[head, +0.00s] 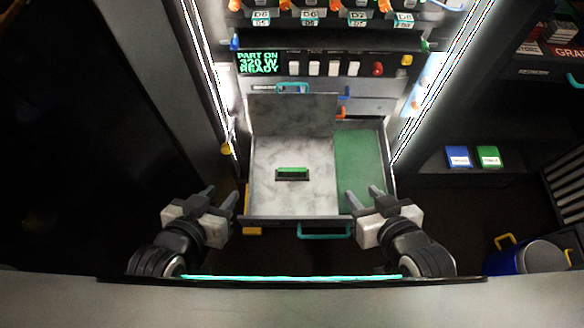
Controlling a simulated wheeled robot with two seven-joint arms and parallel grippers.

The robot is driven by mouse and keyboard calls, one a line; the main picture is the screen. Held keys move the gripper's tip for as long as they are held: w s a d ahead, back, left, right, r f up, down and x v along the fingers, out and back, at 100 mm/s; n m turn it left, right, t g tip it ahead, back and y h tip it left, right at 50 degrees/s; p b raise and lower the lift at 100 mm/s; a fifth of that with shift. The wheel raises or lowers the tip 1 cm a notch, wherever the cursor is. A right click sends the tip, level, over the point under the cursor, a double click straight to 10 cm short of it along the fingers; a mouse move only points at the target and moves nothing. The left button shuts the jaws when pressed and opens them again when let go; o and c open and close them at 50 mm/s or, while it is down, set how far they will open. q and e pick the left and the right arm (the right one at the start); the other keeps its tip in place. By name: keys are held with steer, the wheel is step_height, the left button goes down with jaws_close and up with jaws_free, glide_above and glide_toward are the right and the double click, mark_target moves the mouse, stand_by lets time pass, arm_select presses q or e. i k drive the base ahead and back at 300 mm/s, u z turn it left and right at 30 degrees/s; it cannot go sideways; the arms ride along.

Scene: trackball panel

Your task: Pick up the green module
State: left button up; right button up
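A small block with a bright green top and dark front, which looks like the green module (292,171), lies in the pale left part of an open drawer (265,205). My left gripper (220,194) is open and empty, left of the drawer's front corner and apart from the block. My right gripper (363,192) is open and empty, over the drawer's front right area, right of the block. Neither gripper touches the block. Its underside is hidden.
The drawer's right part is a green panel (358,160); a teal handle (324,231) is on its front. Behind stands a panel with switches (325,68). Blue (458,156) and green (489,156) labelled boxes sit on the right shelf. A blue bucket (530,258) stands lower right.

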mark_target(282, 172)
steer(key=k, duration=0.5)
steer(key=u, duration=3.25)
steer(key=k, duration=1.25)
steer(key=z, duration=2.2)
steer(key=i, duration=0.5)
steer(key=u, duration=0.05)
